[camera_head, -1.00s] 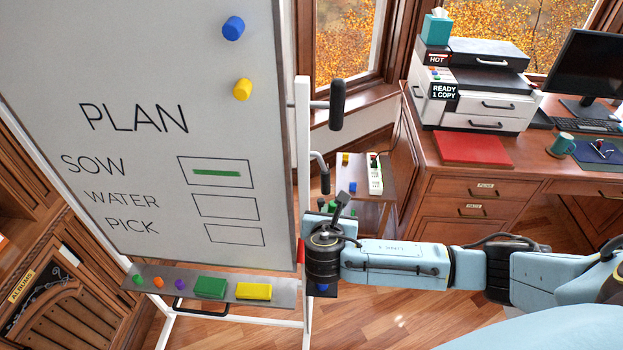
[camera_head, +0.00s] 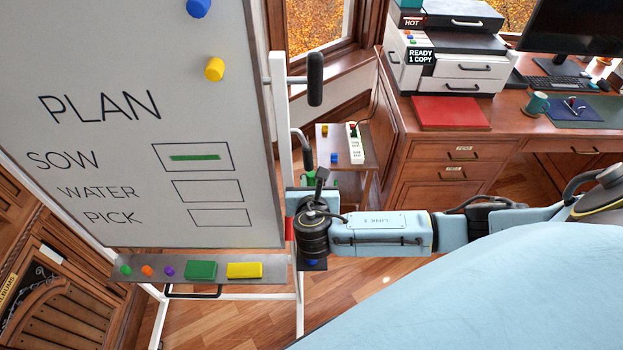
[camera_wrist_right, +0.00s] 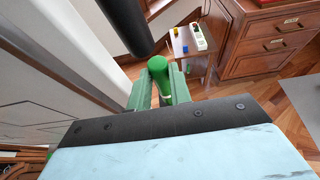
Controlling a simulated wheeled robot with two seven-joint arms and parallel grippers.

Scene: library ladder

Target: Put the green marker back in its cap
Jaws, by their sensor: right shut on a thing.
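The green marker (camera_wrist_right: 159,70) stands between the green fingers of my right gripper (camera_wrist_right: 161,92) in the right wrist view. The gripper is shut on it, and a pale band shows low on the marker. In the head view the right gripper (camera_head: 309,180) is beside the whiteboard's right post, mostly hidden by its own wrist. A small green piece (camera_head: 125,270), which looks like the cap, is at the left end of the whiteboard tray (camera_head: 221,266). The gripper is well to its right and higher in the picture. My left gripper is out of view.
The tray also bears orange (camera_head: 147,271) and purple (camera_head: 168,271) pieces, a green block (camera_head: 201,270) and a yellow block (camera_head: 245,270). The whiteboard (camera_head: 130,145) has a green line in the SOW box. A dark handle (camera_head: 315,78) sticks out from its post.

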